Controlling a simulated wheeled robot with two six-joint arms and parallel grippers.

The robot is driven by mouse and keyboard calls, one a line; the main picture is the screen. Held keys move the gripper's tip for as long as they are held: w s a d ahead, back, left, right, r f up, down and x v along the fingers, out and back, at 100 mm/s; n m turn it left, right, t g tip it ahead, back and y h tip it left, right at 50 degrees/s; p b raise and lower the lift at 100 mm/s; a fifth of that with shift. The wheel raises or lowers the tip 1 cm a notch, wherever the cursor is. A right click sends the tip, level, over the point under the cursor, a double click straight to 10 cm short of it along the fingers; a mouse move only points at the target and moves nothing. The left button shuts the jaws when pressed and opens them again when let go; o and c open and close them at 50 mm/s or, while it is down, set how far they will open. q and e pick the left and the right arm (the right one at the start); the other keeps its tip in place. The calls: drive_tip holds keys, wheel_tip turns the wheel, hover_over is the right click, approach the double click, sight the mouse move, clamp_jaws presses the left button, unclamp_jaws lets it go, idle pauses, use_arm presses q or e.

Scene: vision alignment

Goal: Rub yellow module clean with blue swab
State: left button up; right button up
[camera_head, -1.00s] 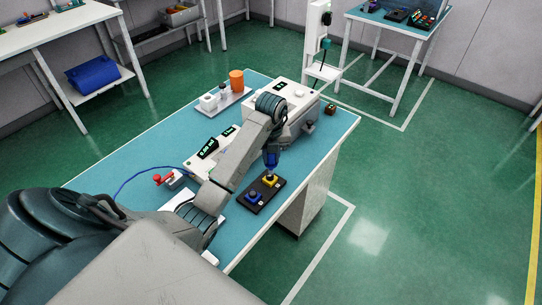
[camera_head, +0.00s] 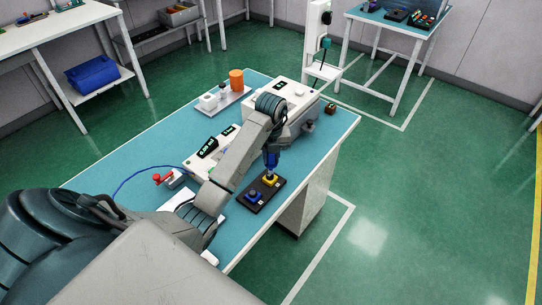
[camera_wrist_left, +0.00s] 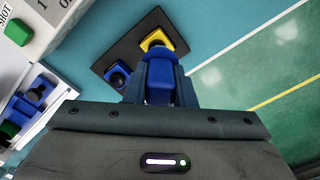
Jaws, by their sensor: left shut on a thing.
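The yellow module (camera_head: 271,181) sits at the far end of a black tray (camera_head: 264,199) on the blue-green bench. It also shows in the left wrist view (camera_wrist_left: 172,42), partly hidden behind my gripper. A blue module (camera_head: 254,197) sits at the tray's near end. My left gripper (camera_head: 271,158) points down over the yellow module. In the left wrist view its fingers (camera_wrist_left: 161,82) are shut on the blue swab (camera_wrist_left: 160,70). The swab's lower end is at or just above the yellow module; I cannot tell whether they touch. My right gripper is not in view.
A white box with a display (camera_head: 300,101) stands behind my gripper. A white panel (camera_head: 207,153) and a red-handled fixture (camera_head: 170,179) lie to the left. An orange cylinder (camera_head: 236,80) stands on a tray at the back. The bench edge runs just right of the black tray.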

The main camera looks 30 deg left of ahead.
use_arm(q)
drive_tip(key=shift+f+b, duration=0.35)
drive_tip(key=shift+f, duration=0.05)
idle(0.9)
drive_tip(key=shift+s, duration=0.2)
idle(0.4)
drive_tip(key=shift+s, duration=0.15)
drive_tip(key=shift+s+p, duration=0.2)
drive_tip(key=shift+p, duration=0.15)
drive_tip(key=shift+w, duration=0.1)
drive_tip(key=shift+w+b, duration=0.35)
drive_tip(key=shift+w, duration=0.1)
drive_tip(key=shift+s, duration=0.2)
